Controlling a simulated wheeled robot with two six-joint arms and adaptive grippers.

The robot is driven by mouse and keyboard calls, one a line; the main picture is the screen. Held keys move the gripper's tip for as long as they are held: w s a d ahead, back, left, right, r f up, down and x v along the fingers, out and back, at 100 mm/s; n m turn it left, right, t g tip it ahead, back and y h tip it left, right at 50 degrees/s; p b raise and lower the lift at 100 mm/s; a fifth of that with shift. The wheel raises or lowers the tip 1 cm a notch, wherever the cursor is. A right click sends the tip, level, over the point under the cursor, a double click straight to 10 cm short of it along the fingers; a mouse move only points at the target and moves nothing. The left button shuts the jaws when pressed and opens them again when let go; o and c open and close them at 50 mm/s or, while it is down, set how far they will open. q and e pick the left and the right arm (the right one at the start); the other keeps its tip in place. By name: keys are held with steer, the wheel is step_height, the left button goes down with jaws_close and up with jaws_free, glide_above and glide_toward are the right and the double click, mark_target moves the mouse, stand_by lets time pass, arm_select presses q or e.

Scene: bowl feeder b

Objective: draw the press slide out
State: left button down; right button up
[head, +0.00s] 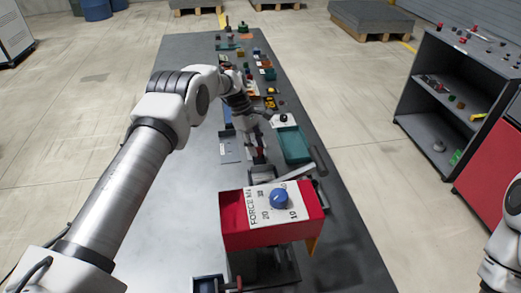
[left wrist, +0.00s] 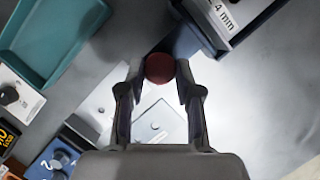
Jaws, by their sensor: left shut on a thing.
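The press (head: 272,238) stands at the near end of the bench, with a red head, a white force scale and a blue dial knob (head: 278,198). My left gripper (head: 258,145) is just beyond it, over the bench. In the left wrist view my left gripper (left wrist: 159,75) is shut on a round red knob (left wrist: 159,68) between its fingertips. The knob sits beside a dark block with a white label reading 4 mm (left wrist: 222,14), which I take for the press slide. The red head hides much of the slide in the head view. My right gripper is not in view.
A teal tray (head: 293,145) lies right of the left gripper; it also shows in the left wrist view (left wrist: 50,38). Several small parts line the bench (head: 185,75) farther back. A grey shelf (head: 455,95) stands at the right. The bench's left side is mostly bare.

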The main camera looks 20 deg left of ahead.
arm_select(q)
steer(key=c, duration=0.8)
jaws_free()
steer(key=shift+w, duration=0.1)
steer(key=shift+w+f, duration=0.15)
steer(key=shift+f, duration=0.05)
steer(key=v, duration=1.2)
steer(key=shift+w+d, duration=0.1)
steer(key=shift+d, duration=0.05)
